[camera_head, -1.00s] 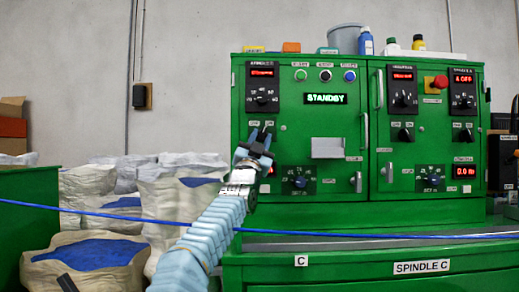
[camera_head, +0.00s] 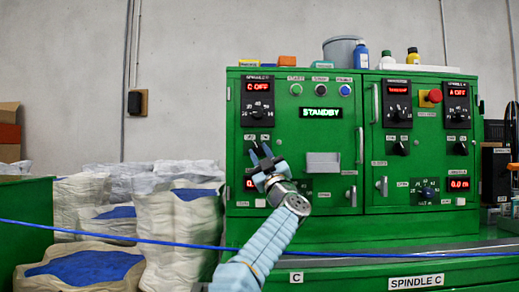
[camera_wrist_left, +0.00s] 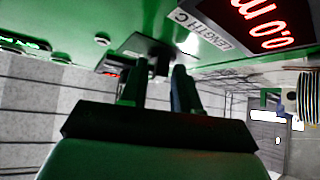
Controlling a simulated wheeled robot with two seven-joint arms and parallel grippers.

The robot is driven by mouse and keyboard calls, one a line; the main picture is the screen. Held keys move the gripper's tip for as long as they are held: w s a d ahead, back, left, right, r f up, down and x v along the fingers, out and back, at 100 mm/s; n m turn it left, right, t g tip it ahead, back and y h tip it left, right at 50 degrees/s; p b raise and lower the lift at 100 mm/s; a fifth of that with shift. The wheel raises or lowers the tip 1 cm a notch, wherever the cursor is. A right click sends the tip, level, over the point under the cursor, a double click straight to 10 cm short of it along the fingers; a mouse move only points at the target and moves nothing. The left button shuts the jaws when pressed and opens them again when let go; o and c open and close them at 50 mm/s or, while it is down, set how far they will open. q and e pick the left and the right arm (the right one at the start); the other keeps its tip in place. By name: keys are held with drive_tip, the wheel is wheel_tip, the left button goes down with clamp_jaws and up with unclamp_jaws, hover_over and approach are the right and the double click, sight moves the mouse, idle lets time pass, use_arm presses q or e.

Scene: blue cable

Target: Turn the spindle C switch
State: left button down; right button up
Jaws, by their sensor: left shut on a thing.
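The green control cabinet (camera_head: 290,170) carries a red display reading "C OFF" (camera_head: 257,86) at its upper left, above a black dial (camera_head: 258,113). My left gripper (camera_head: 260,150) is just below that dial, at the spot of the small spindle C switch, which its fingers mostly hide in the head view. In the left wrist view my left gripper (camera_wrist_left: 157,72) has its two fingers on either side of a small dark switch (camera_wrist_left: 154,64) on a black plate, and is shut on it. The exact angle of the switch cannot be told. My right gripper is not in view.
A blue cable (camera_head: 170,242) runs across the front, past my left arm. White sacks (camera_head: 180,240) stand at the left. A similar black switch (camera_head: 401,148) and a red button (camera_head: 434,95) are on the right panel. A green "STANDBY" display (camera_head: 321,113) is at centre.

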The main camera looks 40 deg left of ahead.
use_arm(q)
drive_tip(key=shift+r+n+g, duration=0.3)
drive_tip(key=shift+n+g, duration=0.4)
drive_tip(key=shift+n, duration=0.1)
drive_tip(key=shift+s+p, duration=0.1)
drive_tip(key=shift+p, duration=0.2)
drive_tip(key=c, duration=1.2)
unclamp_jaws()
drive_tip(key=shift+o, duration=0.2)
drive_tip(key=shift+d+f+b, duration=0.3)
drive_tip(key=shift+f+b, duration=0.15)
drive_tip(key=shift+f, duration=0.1)
drive_tip(key=b+v, duration=0.6)
drive_tip(key=v, duration=0.6)
drive_tip(key=shift+d+f, duration=0.2)
drive_tip(key=shift+d, duration=0.15)
drive_tip(key=shift+s, duration=0.15)
